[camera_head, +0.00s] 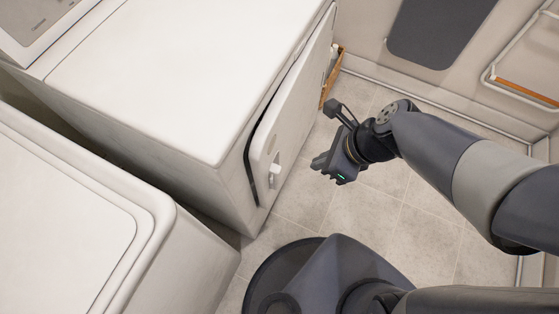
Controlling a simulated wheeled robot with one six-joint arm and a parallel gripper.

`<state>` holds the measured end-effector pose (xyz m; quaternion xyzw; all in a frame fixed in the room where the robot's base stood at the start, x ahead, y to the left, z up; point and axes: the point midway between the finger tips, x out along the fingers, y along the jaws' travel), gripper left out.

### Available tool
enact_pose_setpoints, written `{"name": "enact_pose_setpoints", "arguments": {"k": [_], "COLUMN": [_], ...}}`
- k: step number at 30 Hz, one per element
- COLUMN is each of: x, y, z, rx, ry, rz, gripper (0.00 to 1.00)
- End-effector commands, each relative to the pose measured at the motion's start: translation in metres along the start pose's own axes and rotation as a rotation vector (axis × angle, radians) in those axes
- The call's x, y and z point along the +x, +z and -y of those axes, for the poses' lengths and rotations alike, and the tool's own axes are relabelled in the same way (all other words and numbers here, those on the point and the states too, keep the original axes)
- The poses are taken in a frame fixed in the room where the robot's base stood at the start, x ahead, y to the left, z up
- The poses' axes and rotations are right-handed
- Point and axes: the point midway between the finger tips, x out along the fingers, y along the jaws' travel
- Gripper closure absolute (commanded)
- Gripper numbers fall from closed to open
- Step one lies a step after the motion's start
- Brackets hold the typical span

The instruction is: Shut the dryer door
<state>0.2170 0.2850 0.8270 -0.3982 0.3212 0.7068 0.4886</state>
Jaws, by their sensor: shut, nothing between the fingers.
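The dryer (150,75) is a white machine at the upper left of the head view, seen from above. Its white door (291,100) is on the machine's right-facing front. The door stands slightly ajar, with a dark gap along its upper and near edges. A small white latch piece (274,176) sticks out near the door's lower near part. My gripper (322,167) is to the right of the door, shut and empty. It appears apart from the door, with its fingers pointing left toward it.
Another white machine (60,215) stands at the lower left. A wooden-edged item (332,80) is by the wall beyond the door. A rail with a wooden bar (527,89) is on the right wall. Tiled floor (385,205) is clear around my gripper.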

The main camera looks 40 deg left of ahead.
Motion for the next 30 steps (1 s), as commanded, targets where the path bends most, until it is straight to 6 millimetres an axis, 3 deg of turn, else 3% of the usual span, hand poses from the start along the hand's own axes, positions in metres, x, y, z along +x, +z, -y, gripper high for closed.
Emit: {"name": "enact_pose_setpoints", "arguments": {"k": [1, 6, 22, 30], "x": [0.015, 0.022, 0.027, 0.073], "y": [-0.010, -0.018, -0.022, -0.011], "z": [0.004, 0.009, 0.010, 0.011], "rx": [0.002, -0.006, -0.053, -0.055], "ry": [-0.007, -0.017, -0.042, -0.037], "rz": [0.031, 0.134, 0.289, 0.286], "gripper": [1.00, 1.00, 1.00, 1.00]}}
